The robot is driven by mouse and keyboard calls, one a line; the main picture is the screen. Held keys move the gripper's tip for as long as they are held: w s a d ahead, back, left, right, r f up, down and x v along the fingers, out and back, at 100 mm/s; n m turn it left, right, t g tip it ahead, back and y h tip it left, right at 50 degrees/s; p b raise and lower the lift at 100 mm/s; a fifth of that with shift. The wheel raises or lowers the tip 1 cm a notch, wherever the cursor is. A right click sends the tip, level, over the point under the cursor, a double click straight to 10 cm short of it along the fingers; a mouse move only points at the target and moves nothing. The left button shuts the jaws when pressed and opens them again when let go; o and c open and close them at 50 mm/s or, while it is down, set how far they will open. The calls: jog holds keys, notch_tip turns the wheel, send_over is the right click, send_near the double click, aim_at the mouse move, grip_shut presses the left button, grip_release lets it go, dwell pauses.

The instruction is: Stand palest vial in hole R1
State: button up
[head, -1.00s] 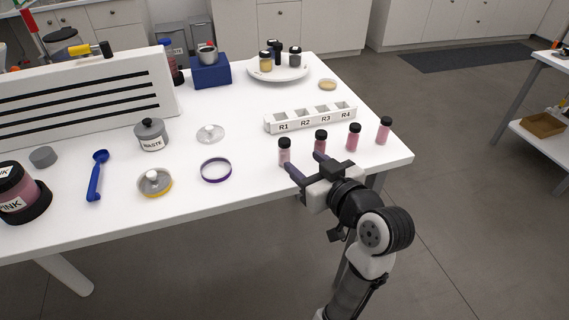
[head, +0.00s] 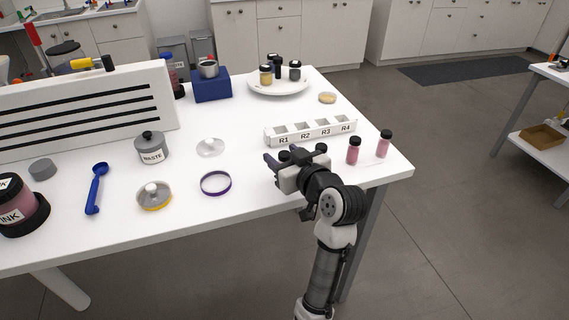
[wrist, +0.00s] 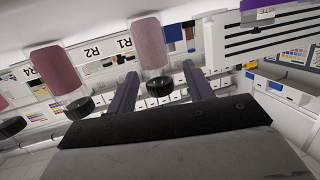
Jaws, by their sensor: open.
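The palest vial, light pink with a black cap, stands between the fingers of my gripper in the wrist view (wrist: 152,48); in the head view my gripper mostly hides it. My gripper (head: 281,160) is open, one finger on each side of this vial, with gaps still showing. The white rack (head: 310,131) with holes R1 to R4 stands just behind; R1 is its left hole, and its holes look empty. A darker pink vial (wrist: 56,72) stands beside the gripper in the wrist view. Two more pink vials (head: 353,151) (head: 384,144) stand to the right.
A purple-rimmed ring (head: 216,184), a clear lid (head: 210,147) and a yellow-rimmed lid (head: 154,196) lie left of my gripper. The waste jar (head: 151,147) is farther left. A plate (head: 279,87) with several dark-capped jars stands behind the rack. The table's front edge is near my arm.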

jog(key=shift+c, duration=0.4)
jog(key=c, duration=0.9)
jog(key=shift+r, duration=0.2)
jog(key=shift+c, duration=0.2)
